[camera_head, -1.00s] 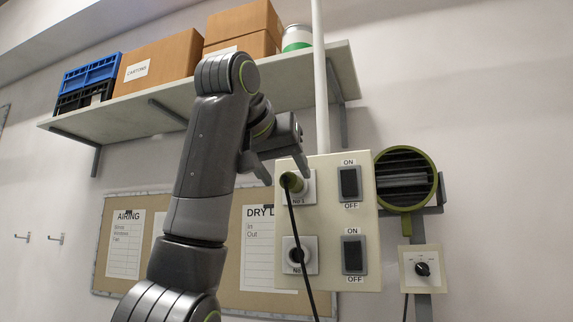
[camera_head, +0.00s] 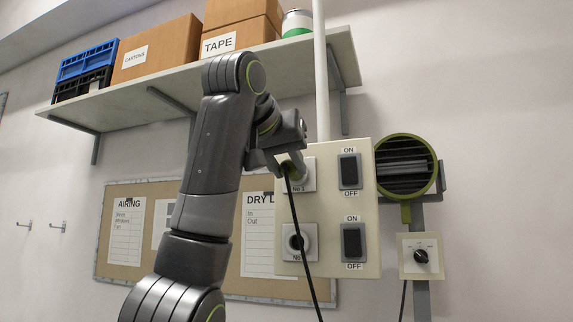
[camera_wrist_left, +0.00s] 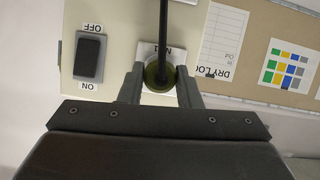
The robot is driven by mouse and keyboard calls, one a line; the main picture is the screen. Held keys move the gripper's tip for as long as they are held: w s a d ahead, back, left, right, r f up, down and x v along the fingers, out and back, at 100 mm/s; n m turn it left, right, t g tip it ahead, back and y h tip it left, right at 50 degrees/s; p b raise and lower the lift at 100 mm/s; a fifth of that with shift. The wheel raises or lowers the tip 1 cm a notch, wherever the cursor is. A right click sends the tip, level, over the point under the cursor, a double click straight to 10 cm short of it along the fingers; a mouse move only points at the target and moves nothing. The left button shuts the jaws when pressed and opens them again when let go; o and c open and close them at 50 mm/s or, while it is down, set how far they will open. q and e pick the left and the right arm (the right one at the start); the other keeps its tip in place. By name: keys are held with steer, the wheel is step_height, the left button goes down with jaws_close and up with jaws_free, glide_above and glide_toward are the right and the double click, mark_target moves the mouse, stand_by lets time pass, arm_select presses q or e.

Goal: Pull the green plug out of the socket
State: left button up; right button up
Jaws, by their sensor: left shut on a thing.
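The green plug (camera_wrist_left: 158,77) sits at the upper socket (camera_head: 307,174) of the cream switch panel (camera_head: 329,208), with its black cable (camera_head: 305,246) hanging down. In the head view the plug is mostly hidden by my left gripper (camera_head: 284,168). My left gripper also shows in the left wrist view (camera_wrist_left: 160,88), its two fingers on either side of the plug and shut on it. I cannot tell whether the plug is fully seated. The lower socket (camera_head: 298,242) is empty. My right gripper is not in view.
Two dark ON/OFF switches, upper (camera_head: 349,171) and lower (camera_head: 352,242), are right of the sockets. A green-rimmed fan heater (camera_head: 405,168) hangs further right. A shelf (camera_head: 215,85) with boxes is above, and a notice board (camera_head: 138,264) is behind my arm.

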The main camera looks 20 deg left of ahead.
mark_target(288, 172)
arm_select(q)
jaws_close()
steer(key=shift+s+f+b, duration=0.15)
steer(key=shift+f+b, duration=0.05)
steer(key=shift+b, duration=0.2)
steer(key=shift+s+r+b, duration=0.15)
steer(key=shift+s+b, duration=0.4)
steer(key=shift+s, duration=0.85)
steer(key=shift+w, duration=0.1)
